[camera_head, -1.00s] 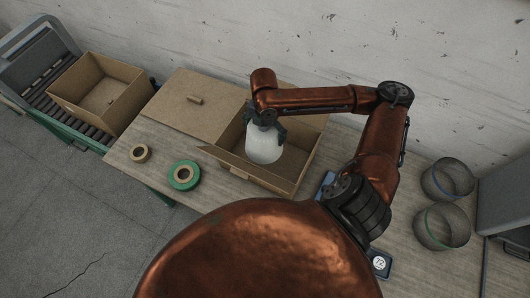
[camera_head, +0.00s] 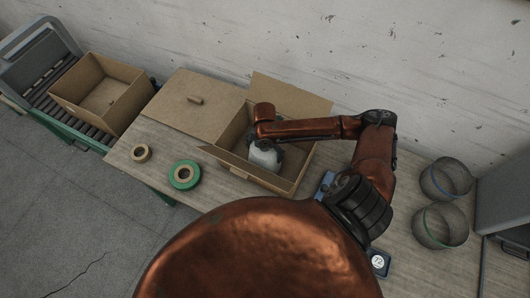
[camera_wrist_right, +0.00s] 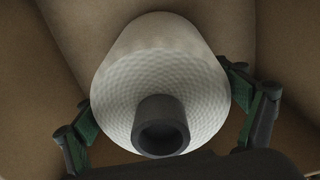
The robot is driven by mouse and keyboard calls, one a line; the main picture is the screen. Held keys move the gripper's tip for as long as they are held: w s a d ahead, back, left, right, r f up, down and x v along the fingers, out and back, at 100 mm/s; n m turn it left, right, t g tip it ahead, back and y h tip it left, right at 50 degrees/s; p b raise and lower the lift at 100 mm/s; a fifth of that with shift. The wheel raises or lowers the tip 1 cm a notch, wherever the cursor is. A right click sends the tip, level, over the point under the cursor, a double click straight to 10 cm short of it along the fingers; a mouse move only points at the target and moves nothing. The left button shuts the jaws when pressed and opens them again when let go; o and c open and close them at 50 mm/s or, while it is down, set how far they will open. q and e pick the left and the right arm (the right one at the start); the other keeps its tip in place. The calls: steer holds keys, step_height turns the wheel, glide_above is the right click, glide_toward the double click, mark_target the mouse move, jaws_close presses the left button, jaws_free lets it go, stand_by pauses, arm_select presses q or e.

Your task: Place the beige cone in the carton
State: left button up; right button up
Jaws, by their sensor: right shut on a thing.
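The beige cone (camera_head: 264,156), a pale textured yarn cone with a dark tube end, is inside the open carton (camera_head: 288,184) on the table. My right gripper (camera_head: 265,146) is shut on it from above. In the right wrist view the cone (camera_wrist_right: 160,75) sits between the two fingers of the gripper (camera_wrist_right: 165,115), its dark tube end toward the camera. Brown cardboard surrounds it there. Whether the cone touches the carton floor cannot be told. My left gripper is not in view.
A flat cardboard panel (camera_head: 185,112) lies left of the carton; a flap (camera_head: 288,95) stands behind it. Another box (camera_head: 105,88) stands on rollers at left. Two round mesh bins (camera_head: 438,226) stand right.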

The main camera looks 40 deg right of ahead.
steer(key=shift+w+f, duration=0.1)
steer(key=shift+f, duration=0.1)
steer(key=o, duration=1.8)
steer(key=shift+f, duration=0.1)
step_height(320, 180, up, 12)
steer(key=shift+r+b, duration=0.1)
steer(key=shift+b, duration=0.5)
